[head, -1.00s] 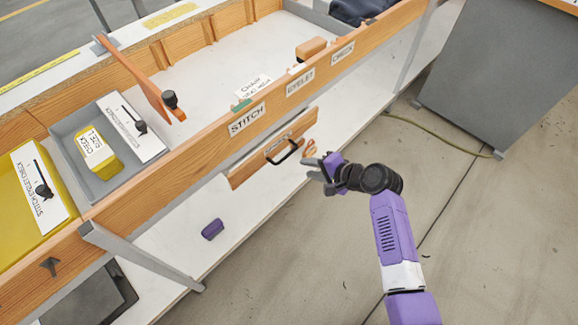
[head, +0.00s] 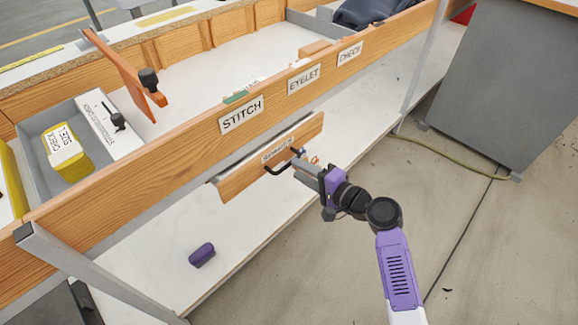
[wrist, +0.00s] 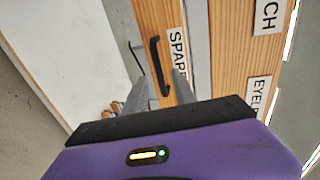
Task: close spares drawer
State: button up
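The spares drawer (head: 246,180) has a wooden front, a white label and a black bar handle (head: 275,168). It sits under the bench rail and stands out a little, with a gap behind its front edge. My gripper (head: 301,161) is at the right end of the handle. In the wrist view, the drawer front (wrist: 154,22) and the handle (wrist: 155,58) are just beyond my fingers. The two grey fingers are spread, with the handle's lower end appearing between them. I cannot tell whether they touch it.
The bench rail (head: 190,150) with STITCH, EYELET and CHECK labels runs above the drawer. A purple object (head: 202,255) lies on the white lower shelf (head: 150,260). A bench leg (head: 95,275) stands at left. A grey cabinet (head: 490,85) and a hose (head: 455,160) are at right.

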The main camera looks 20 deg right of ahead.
jog(key=b+x, duration=0.1)
jog(key=x, duration=0.4)
grip_shut()
jog(key=shift+f, duration=0.1)
dwell(1.3)
